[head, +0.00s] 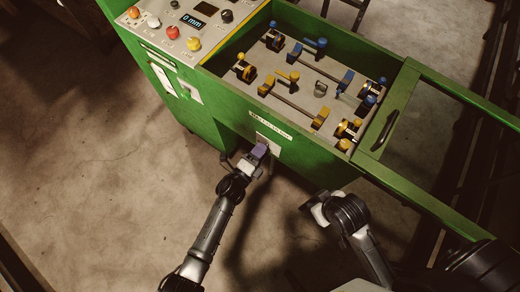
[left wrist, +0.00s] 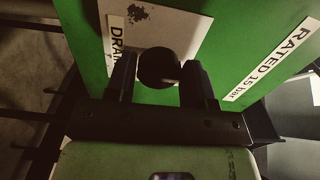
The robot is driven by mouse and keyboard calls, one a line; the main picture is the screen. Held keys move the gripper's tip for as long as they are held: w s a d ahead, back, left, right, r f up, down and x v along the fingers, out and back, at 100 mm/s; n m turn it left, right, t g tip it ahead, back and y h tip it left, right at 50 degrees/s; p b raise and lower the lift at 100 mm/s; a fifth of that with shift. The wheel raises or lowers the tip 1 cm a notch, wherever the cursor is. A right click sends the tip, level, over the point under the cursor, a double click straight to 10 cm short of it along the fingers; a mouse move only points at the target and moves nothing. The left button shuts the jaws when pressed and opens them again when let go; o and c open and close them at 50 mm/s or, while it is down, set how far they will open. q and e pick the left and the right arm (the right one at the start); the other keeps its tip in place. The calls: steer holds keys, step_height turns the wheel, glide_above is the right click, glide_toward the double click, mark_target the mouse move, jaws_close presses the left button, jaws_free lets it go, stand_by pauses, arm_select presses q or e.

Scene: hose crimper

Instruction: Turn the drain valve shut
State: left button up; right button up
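The drain valve shows as a dark round knob (left wrist: 158,68) in front of a pale plate marked "DRAIN" (left wrist: 150,30) in the left wrist view. My left gripper (left wrist: 160,85) has one finger on each side of the knob; I cannot tell whether the fingers press on it. In the head view my left gripper (head: 257,154) is at the front of the green machine (head: 225,110), by the small plate below the label, and covers much of the valve. My right gripper (head: 318,208) hangs in front of the machine, away from the valve; its fingers are not clear.
The machine has a control panel (head: 185,25) with buttons and a "0 mm" display. Its open bay holds blue and yellow fittings on a grey plate (head: 300,95). A green frame with a dark handle (head: 384,130) is at the right. The floor (head: 120,170) in front is clear.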

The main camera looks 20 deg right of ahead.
arm_select(q)
steer(key=o, duration=0.3)
steer(key=p+v, duration=0.2)
steer(key=v, duration=1.1)
steer(key=shift+s+a, duration=0.2)
steer(key=shift+a, duration=0.15)
